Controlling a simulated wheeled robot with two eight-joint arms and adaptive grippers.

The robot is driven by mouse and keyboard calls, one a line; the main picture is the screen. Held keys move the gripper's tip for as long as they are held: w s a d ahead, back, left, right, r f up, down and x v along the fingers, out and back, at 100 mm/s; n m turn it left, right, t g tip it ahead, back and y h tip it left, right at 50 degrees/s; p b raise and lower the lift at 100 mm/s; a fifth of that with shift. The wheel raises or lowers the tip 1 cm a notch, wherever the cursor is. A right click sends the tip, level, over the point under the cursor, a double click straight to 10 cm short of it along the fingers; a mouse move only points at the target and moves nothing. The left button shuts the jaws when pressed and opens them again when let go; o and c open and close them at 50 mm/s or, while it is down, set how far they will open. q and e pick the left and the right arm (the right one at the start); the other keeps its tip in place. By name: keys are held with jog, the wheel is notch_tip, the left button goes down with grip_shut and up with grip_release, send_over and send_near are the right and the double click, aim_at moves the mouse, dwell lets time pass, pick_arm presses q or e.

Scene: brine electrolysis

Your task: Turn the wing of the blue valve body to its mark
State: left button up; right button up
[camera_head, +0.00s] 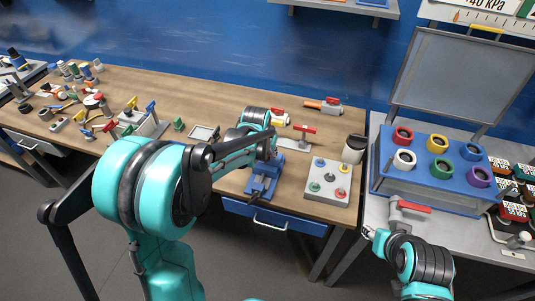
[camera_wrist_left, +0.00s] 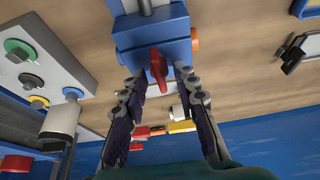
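The blue valve body (camera_wrist_left: 152,42) shows at the top of the left wrist view, with an orange end on its right side. Its red wing (camera_wrist_left: 158,68) points toward my left gripper (camera_wrist_left: 160,80). The gripper's two fingers are apart, one on each side of the wing, with visible gaps to it. In the head view a blue block (camera_head: 265,178) stands at the table's front edge, and my left arm hides the wing and the fingertips. My right gripper (camera_head: 371,234) is low at the right, beside a grey fitting with a red handle (camera_head: 413,206); its fingers are too small to read.
A grey panel with coloured buttons (camera_head: 328,184) is right of the blue block, with a grey-white cylinder (camera_head: 353,149) behind it. Red-handled valves (camera_head: 305,129) lie at the back. A blue rack with coloured rings (camera_head: 425,187) stands on the right table. Small parts crowd the left.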

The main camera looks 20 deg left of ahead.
pick_arm(q)
jog(key=shift+f, duration=0.15)
jog(key=shift+c, duration=0.3)
grip_shut()
jog(key=m+h, duration=0.1)
jog(key=m, duration=0.2)
jog(key=m+h, duration=0.1)
jog(key=m, duration=0.2)
jog(key=shift+w+a+m+g, duration=0.1)
jog(key=shift+a+m+g, duration=0.1)
jog(key=shift+m+g, duration=0.2)
jog(key=m+h, duration=0.1)
jog(key=m, duration=0.1)
jog(key=m+g, duration=0.1)
jog(key=m, duration=0.2)
jog(key=shift+w+a+g+h, duration=0.1)
jog(key=shift+g+h, duration=0.2)
jog(key=shift+h, duration=0.1)
jog(key=m+g, duration=0.1)
jog(key=m, duration=0.2)
jog(key=m+g+p, duration=0.1)
jog(key=m, duration=0.2)
jog(key=shift+w, duration=0.15)
